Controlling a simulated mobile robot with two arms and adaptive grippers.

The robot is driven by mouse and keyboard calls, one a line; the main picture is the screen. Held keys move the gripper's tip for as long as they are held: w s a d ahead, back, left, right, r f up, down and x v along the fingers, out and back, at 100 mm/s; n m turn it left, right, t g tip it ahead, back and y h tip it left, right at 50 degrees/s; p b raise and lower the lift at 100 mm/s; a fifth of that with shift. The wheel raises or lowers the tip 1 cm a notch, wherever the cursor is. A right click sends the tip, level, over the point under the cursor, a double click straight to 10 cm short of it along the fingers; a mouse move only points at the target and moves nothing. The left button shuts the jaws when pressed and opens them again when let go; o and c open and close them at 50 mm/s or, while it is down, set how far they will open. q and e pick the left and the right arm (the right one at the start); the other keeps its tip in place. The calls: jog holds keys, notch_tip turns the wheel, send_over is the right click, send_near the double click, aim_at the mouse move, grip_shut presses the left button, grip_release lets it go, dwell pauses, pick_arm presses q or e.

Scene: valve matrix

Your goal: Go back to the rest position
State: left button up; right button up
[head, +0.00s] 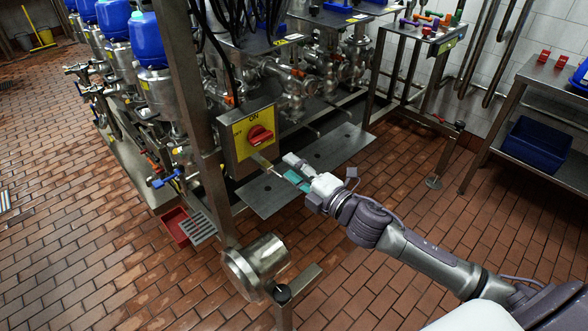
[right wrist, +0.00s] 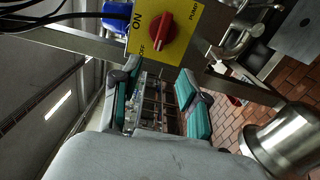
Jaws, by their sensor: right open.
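My right gripper (head: 282,173) is open and empty, in front of the yellow switch plate, slightly below and right of its red knob in the head view. In the right wrist view its two green-padded fingers (right wrist: 160,98) stand apart with nothing between them. The red rotary knob (head: 259,135) sits on the yellow plate, which reads ON at the top. The knob also shows in the right wrist view (right wrist: 163,30), beyond the fingertips. I cannot tell from the pictures how close the fingertips are to the plate. My left gripper is in neither view.
A steel post (head: 190,90) stands left of the switch box. A steel pot (head: 256,262) is below it, near a red bin (head: 178,226). A metal side table with a blue crate (head: 536,143) stands at the right. Tiled floor (head: 90,240) is open at the left.

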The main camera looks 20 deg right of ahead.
dwell(0.4)
jog(key=d+f+m+g+h, duration=0.2)
jog(key=d+f+m, duration=0.1)
jog(key=f, duration=0.7)
jog(key=d+f+m+g+h, duration=0.15)
jog(key=d+f+m, duration=0.25)
jog(key=f, duration=0.6)
jog(key=s+d+f+m+g+h, duration=0.1)
jog(key=s+f+m+g, duration=0.1)
jog(key=s+f, duration=0.45)
jog(key=s+d+f+m+g+h, duration=0.1)
jog(key=s+f+m+h, duration=0.15)
jog(key=f, duration=0.75)
jog(key=s+a+f+m+g, duration=0.1)
jog(key=s+f+m+g, duration=0.3)
jog(key=s+f, duration=1)
jog(key=s+a+f+m+g, duration=0.1)
jog(key=s+a+f, duration=0.1)
jog(key=s, duration=0.6)
jog(key=s+a+f+m+g, duration=0.2)
jog(key=s+f, duration=0.1)
jog(key=s, duration=0.5)
jog(key=s+a+f+m+g, duration=0.1)
jog(key=s+a+f+g, duration=0.1)
jog(key=s, duration=0.6)
jog(key=shift+s+a+f+y, duration=0.3)
jog(key=shift+a+f+y, duration=0.15)
jog(key=shift+f, duration=0.3)
jog(key=shift+g, duration=0.25)
